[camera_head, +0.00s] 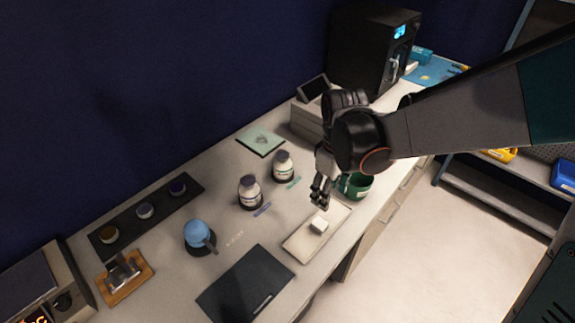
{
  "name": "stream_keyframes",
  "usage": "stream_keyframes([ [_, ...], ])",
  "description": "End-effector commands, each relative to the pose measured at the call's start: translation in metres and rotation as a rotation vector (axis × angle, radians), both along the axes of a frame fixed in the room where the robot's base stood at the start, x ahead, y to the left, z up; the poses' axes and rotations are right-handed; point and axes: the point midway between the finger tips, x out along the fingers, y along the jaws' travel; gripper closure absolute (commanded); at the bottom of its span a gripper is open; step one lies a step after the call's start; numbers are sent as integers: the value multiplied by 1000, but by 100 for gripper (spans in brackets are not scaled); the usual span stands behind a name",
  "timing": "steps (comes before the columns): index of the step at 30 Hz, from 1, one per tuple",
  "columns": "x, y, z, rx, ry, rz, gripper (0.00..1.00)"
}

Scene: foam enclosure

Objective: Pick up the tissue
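A small white block (319,225), which looks like the tissue, sits on a pale rectangular tray (300,246) near the front edge of the bench. My gripper (321,197) points down above the tray, just above and beyond the white block in the picture. Nothing is seen held in it. Its fingertips are small and dark, and I cannot tell how far apart they are. A flat square with a pale green top (260,140) lies farther back on the bench.
A green cup (356,185) stands right beside my gripper. A black machine (372,50) stands at the back.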

Motion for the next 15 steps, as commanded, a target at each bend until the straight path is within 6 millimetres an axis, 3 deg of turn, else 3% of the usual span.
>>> stream_keyframes([
  [5, 0, 3, -15, -2, 4, 14, 47],
  [15, 0, 3, -70, -1, 3, 12, 47],
])
